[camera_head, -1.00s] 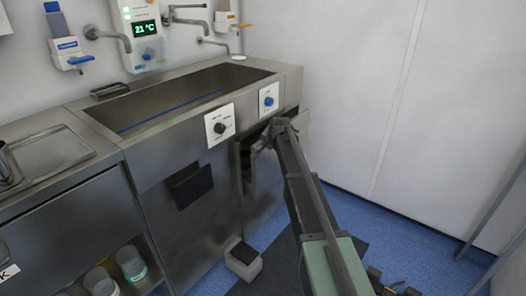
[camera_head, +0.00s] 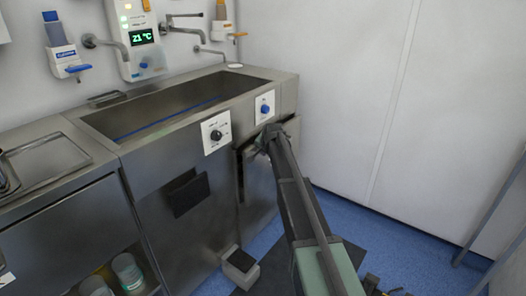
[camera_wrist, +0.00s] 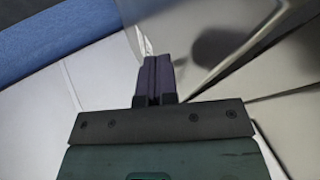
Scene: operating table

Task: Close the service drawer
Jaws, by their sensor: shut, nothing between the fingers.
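The service drawer (camera_head: 258,187) is in the front of the steel sink unit, below the blue knob, and its front stands slightly out from the unit. A dark gap shows along its left and top edges. My gripper (camera_head: 268,134) is at the top of the drawer front in the head view, and my arm hides part of it. In the wrist view my gripper (camera_wrist: 157,62) has its two dark fingers together and empty, close to a pale metal panel (camera_wrist: 190,35). I cannot tell whether the fingertips touch it.
The sink basin (camera_head: 120,128) lies above, with a black-knob panel (camera_head: 216,132) and a blue-knob panel (camera_head: 264,107) on its front. A dark handle plate (camera_head: 187,193) is to the left. A foot pedal (camera_head: 240,264) stands on the floor. A white wall (camera_head: 345,90) bounds the right.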

